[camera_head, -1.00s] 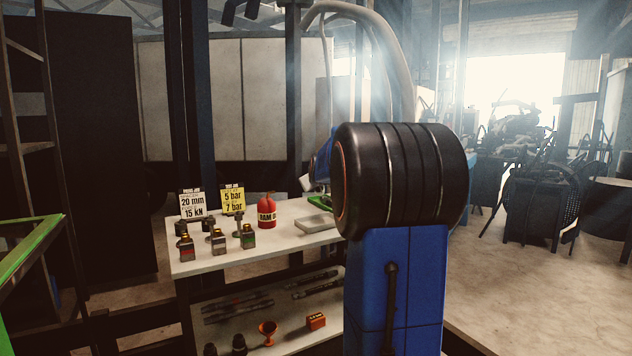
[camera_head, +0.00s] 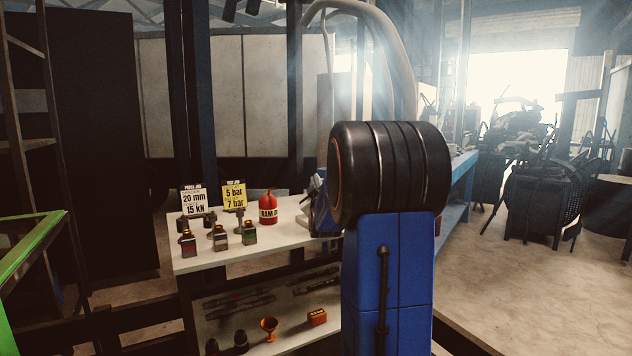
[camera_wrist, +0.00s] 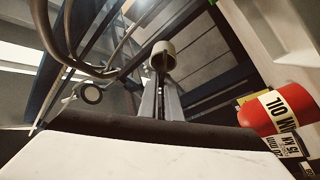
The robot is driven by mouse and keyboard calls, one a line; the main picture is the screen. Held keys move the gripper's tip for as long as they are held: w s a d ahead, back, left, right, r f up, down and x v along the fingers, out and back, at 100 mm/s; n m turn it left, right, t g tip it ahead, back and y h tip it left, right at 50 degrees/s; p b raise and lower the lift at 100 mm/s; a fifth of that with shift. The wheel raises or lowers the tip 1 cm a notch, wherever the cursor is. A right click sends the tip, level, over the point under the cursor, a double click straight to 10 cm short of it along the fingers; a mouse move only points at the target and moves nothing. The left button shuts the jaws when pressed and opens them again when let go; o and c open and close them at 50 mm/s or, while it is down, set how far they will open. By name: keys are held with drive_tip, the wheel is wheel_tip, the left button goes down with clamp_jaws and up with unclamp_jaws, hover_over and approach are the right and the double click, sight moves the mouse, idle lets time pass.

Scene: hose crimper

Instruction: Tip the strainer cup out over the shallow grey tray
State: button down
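In the wrist view a pale beige cup-like cylinder (camera_wrist: 167,48), which I take for the strainer cup, sits at the tips of my gripper (camera_wrist: 161,88). The two grey fingers look closed on it. The view is rolled, so I cannot tell how far the cup is tipped, and its contents do not show. In the head view my gripper (camera_head: 314,195) is over the right end of the white bench top, partly hidden by my black and blue arm.
A red oil bottle (camera_head: 268,207) stands just left of my gripper and also shows in the wrist view (camera_wrist: 283,108). Several small fittings (camera_head: 220,238) and two sign cards (camera_head: 234,197) stand further left.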

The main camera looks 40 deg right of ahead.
drive_tip(key=shift+s+a+f+n+t+h, duration=0.1)
drive_tip(key=shift+f+n+t+h, duration=0.1)
drive_tip(key=shift+n+t, duration=0.45)
drive_tip(key=shift+w+a+f+n+t+h, duration=0.1)
drive_tip(key=shift+f+n+t, duration=0.2)
drive_tip(key=shift+t, duration=0.65)
drive_tip(key=shift+s+a+f+n+t+h, duration=0.1)
drive_tip(key=shift+f+n+t, duration=0.05)
drive_tip(key=shift+n+t, duration=0.55)
drive_tip(key=shift+s, duration=0.1)
